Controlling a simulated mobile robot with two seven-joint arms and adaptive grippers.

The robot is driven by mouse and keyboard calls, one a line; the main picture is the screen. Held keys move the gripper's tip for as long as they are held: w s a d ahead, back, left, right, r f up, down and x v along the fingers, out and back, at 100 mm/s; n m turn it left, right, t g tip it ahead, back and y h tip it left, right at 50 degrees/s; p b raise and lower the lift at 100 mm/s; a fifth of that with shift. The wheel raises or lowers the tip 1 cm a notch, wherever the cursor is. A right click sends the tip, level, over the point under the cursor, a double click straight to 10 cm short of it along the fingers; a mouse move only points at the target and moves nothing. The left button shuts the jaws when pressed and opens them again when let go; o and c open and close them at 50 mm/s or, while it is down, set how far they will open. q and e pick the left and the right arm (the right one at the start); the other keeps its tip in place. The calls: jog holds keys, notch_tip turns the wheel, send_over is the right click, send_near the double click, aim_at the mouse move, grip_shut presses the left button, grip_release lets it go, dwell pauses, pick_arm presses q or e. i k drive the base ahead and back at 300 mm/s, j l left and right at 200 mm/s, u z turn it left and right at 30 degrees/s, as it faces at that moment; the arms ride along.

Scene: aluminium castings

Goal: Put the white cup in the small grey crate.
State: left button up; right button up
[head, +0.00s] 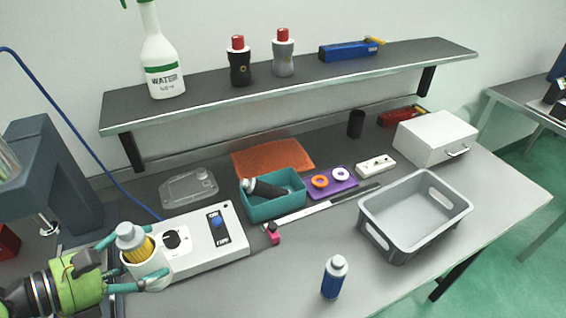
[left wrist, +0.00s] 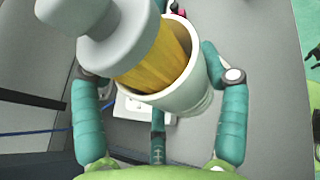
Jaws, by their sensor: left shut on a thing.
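The white cup (head: 157,272) is at the left of the head view, with a yellow bottle (head: 136,246) with a grey cap standing tilted inside it. My left gripper (head: 146,262) is shut on the cup, its teal fingers on either side of it. The left wrist view also shows the cup (left wrist: 193,108) between the fingers, with the bottle (left wrist: 152,62) sticking out of its mouth. I cannot tell whether the cup's base touches anything. The small grey crate (head: 426,238) stands on the right of the bench and looks empty. My right gripper is not clearly seen.
A white control box (head: 228,243) is right beside the cup. A white case (head: 432,135) stands behind the crate.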

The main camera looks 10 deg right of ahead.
aim_at(415, 218)
jog(key=l+u, duration=0.2)
jog(key=l, duration=0.35)
jog(key=l+u, duration=0.2)
jog(key=l, duration=0.4)
jog(key=k+l+u, duration=0.2)
jog(key=l, duration=0.35)
jog(key=i, duration=0.1)
